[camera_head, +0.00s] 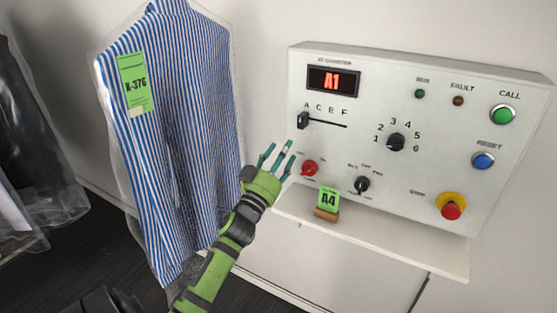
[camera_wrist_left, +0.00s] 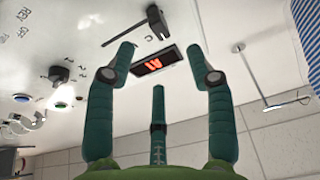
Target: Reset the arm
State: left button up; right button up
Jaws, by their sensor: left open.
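My left arm, green with dark bands, reaches up from the bottom of the head view. Its left gripper (camera_head: 277,157) has three dark teal fingers spread open and empty, in front of the control panel's lower left part, near the red knob (camera_head: 309,168). In the left wrist view the fingers (camera_wrist_left: 160,70) are spread around the lit red display (camera_wrist_left: 152,64), with nothing between them. Contact with the panel cannot be told. My right gripper is not in view.
The white control panel (camera_head: 430,105) carries a slider (camera_head: 303,120), a rotary knob (camera_head: 396,142), a green button (camera_head: 502,114), a blue button (camera_head: 483,161) and a red stop button (camera_head: 451,207). An A4 tag (camera_head: 328,198) stands on the shelf (camera_head: 400,243). A bagged striped shirt (camera_head: 185,120) hangs left.

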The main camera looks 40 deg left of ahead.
pick_arm(q)
jog(key=shift+v, duration=0.95)
notch_tip(320, 180, down, 19)
jog(key=w+d+g+h, duration=0.1)
jog(key=d+g, duration=0.1)
jog(key=g, duration=0.3)
jog(key=s+d+f+m+g+h, duration=0.1)
jog(key=s+d+f+g, duration=0.25)
jog(key=f, duration=0.85)
jog(key=s+d+f+g+h, duration=0.1)
jog(key=s+d+f+g, duration=0.3)
jog(key=f, duration=0.8)
jog(key=s+d+f+m+g+h, duration=0.15)
jog(key=s+d+f, duration=0.25)
jog(key=s+f, duration=0.5)
jog(key=s+d+f+m+g, duration=0.1)
jog(key=s+d+f+g, duration=0.15)
jog(key=s+f, duration=0.6)
jog(key=s+d+f+m+g, duration=0.1)
jog(key=s+d+f+g, duration=0.1)
jog(key=s, duration=0.8)
jog(key=s+d+f+m+g, duration=0.1)
jog(key=s+d, duration=0.3)
jog(key=s, duration=0.6)
jog(key=shift+s+f+g+h, duration=0.25)
jog(key=shift+f+g+h, duration=0.2)
jog(key=shift+f+g, duration=0.25)
